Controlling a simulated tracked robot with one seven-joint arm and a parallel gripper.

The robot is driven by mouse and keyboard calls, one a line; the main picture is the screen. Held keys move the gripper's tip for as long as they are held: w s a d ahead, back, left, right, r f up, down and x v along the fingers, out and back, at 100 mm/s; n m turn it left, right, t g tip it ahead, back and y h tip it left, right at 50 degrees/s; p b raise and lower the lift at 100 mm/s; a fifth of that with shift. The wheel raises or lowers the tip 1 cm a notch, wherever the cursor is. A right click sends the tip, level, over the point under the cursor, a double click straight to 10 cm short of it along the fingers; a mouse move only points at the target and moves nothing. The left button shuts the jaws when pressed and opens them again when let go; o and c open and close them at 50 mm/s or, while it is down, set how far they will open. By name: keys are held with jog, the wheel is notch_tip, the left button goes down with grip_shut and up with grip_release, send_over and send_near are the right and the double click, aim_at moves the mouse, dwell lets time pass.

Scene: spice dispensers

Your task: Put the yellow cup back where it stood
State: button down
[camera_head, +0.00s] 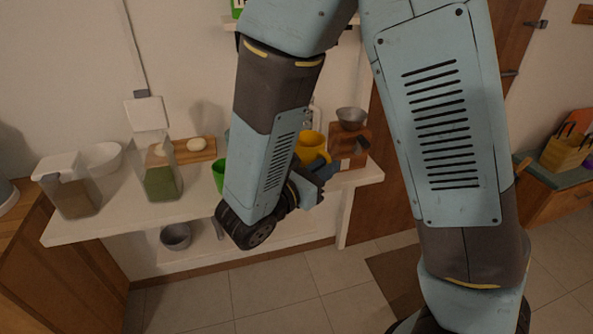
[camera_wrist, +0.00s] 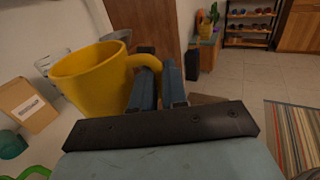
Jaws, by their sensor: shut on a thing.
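The yellow cup (camera_head: 313,139) is over the right part of the white shelf in the head view, partly hidden by my arm. In the wrist view the yellow cup (camera_wrist: 92,80) is large and slightly tilted in the picture, with its handle to the right. My gripper (camera_wrist: 160,75) has its two blue fingers closed on the handle. In the head view my gripper (camera_head: 318,178) is low at the shelf's front edge, with its fingers partly hidden. I cannot tell whether the cup's base touches the shelf.
A green cup (camera_head: 218,174) stands left of my forearm. Two dispensers (camera_head: 75,192) (camera_head: 163,180) and a white bowl (camera_head: 100,157) stand farther left on the shelf (camera_head: 125,215). A metal bowl (camera_head: 351,117) sits on a wooden stand at right. A labelled box (camera_wrist: 27,104) is left of the cup.

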jog(key=w+a+f, duration=0.1)
jog(key=w, duration=0.2)
jog(key=w+f, duration=0.2)
jog(key=w, duration=0.1)
jog(key=w+a+f, duration=0.1)
jog(key=w, duration=0.2)
jog(key=shift+a+f, duration=0.25)
jog(key=shift+a, duration=0.05)
jog(key=shift+w+a+f, duration=0.25)
jog(key=shift+w+f, duration=0.45)
jog(key=shift+f, duration=0.25)
jog(key=shift+w+a+f, duration=0.2)
jog(key=shift+w+f, duration=0.55)
jog(key=shift+f, duration=0.15)
jog(key=shift+w+a+f, duration=0.25)
jog(key=shift+w+f, duration=0.45)
jog(key=shift+f, duration=1.65)
jog(key=c, duration=1.2)
grip_release()
jog(key=shift+f, duration=0.1)
jog(key=shift+o, duration=0.2)
jog(key=v, duration=1.2)
